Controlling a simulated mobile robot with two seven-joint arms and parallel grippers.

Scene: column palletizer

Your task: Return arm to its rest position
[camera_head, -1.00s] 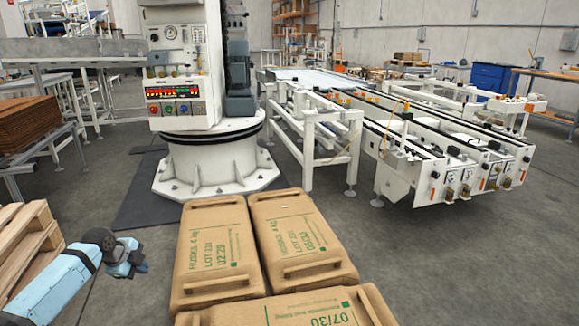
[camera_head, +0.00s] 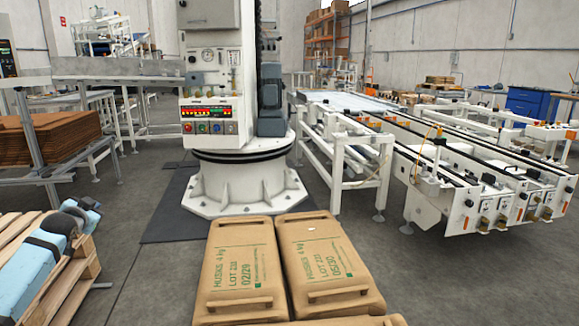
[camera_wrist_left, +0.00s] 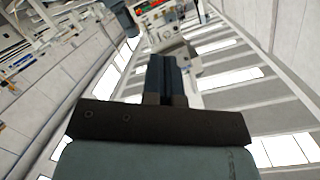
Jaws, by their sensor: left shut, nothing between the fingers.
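My left arm (camera_head: 45,258) shows at the lower left of the head view as a light blue link with dark joints, in front of the wooden pallet. Its fingers cannot be made out there. In the left wrist view my left gripper (camera_wrist_left: 166,60) has its two dark fingers shut together with nothing between them. It points into open space, with the ceiling and the white machine beyond. My right arm and gripper are not in view.
Brown sacks (camera_head: 240,262) lie side by side at the front centre. A wooden pallet (camera_head: 85,285) is at lower left, below brown stacked sheets (camera_head: 50,135). A white machine (camera_head: 245,180) stands behind the sacks. A conveyor (camera_head: 455,190) is at right. Grey floor is clear between.

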